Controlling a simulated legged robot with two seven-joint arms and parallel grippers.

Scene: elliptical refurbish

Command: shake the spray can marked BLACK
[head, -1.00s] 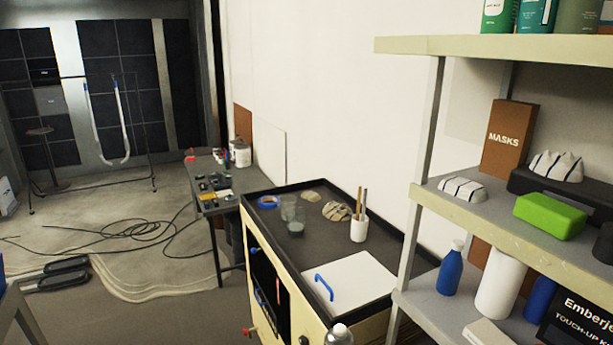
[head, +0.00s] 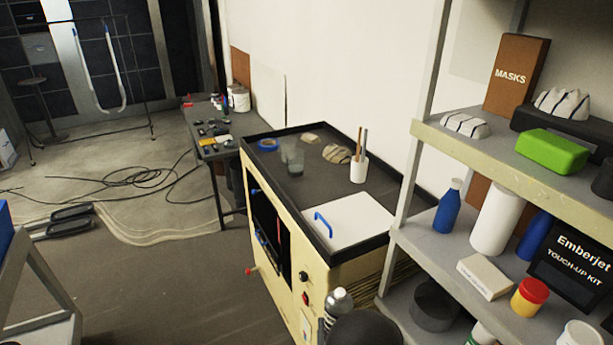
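I see no label reading BLACK in the head view. A bottle or can with a pale, shiny rounded top (head: 338,302) stands at the bottom edge, in front of the cream cabinet. Its lower part is cut off or hidden, so I cannot tell whether it is a spray can. A dark rounded shape (head: 366,329) beside it is cut off by the bottom edge, and I cannot tell what it is. Neither of my grippers is in view.
The cream cabinet (head: 316,284) has a black tray top with glasses and a white brush cup (head: 359,170). Shelves (head: 560,200) at the right hold masks, bottles and an Emberjet kit (head: 575,262). Cables (head: 120,176) lie on the floor at left.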

